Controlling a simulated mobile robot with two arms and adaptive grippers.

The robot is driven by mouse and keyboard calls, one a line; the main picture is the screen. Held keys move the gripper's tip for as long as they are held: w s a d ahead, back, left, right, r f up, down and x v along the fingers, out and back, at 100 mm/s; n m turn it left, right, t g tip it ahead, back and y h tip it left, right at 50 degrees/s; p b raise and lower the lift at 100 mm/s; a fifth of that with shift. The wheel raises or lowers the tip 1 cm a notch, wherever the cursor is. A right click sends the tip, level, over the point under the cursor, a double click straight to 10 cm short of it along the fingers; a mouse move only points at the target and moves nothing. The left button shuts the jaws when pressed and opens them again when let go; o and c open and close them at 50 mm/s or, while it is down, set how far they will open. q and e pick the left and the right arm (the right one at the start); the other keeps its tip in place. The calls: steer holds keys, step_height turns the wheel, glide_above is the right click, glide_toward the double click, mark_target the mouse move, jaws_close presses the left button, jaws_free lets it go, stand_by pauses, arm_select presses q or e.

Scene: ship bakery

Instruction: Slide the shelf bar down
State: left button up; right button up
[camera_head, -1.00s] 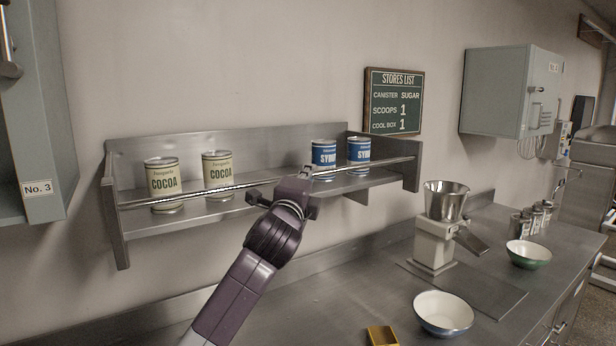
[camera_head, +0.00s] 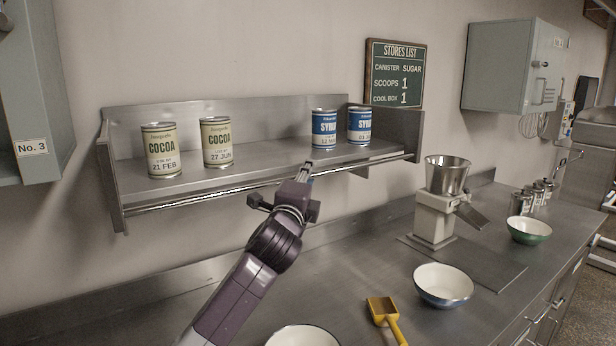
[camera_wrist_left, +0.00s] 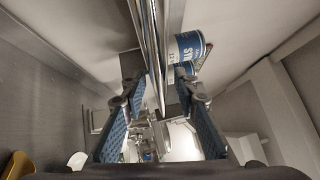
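The shelf bar (camera_head: 200,199) is a thin shiny rod along the front of the steel wall shelf (camera_head: 270,165). It sits low, at or just below the shelf's front edge. My left gripper (camera_head: 305,172) is at the bar, right of its middle, pointing toward the shelf. In the left wrist view, the two fingers (camera_wrist_left: 162,98) are wide apart, and the bar (camera_wrist_left: 152,45) runs lengthwise into the space between them. I cannot tell whether a finger touches it. My right gripper is not in view.
Two cocoa cans (camera_head: 161,150) and two blue syrup cans (camera_head: 324,128) stand on the shelf. The wall cabinet (camera_head: 30,110) is at left.

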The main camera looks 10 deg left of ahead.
arm_select(q)
steer(key=s+f, duration=0.1)
steer(key=s, duration=1.1)
steer(key=shift+f, duration=0.35)
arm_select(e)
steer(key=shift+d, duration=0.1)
arm_select(q)
steer(key=shift+w+r, duration=0.1)
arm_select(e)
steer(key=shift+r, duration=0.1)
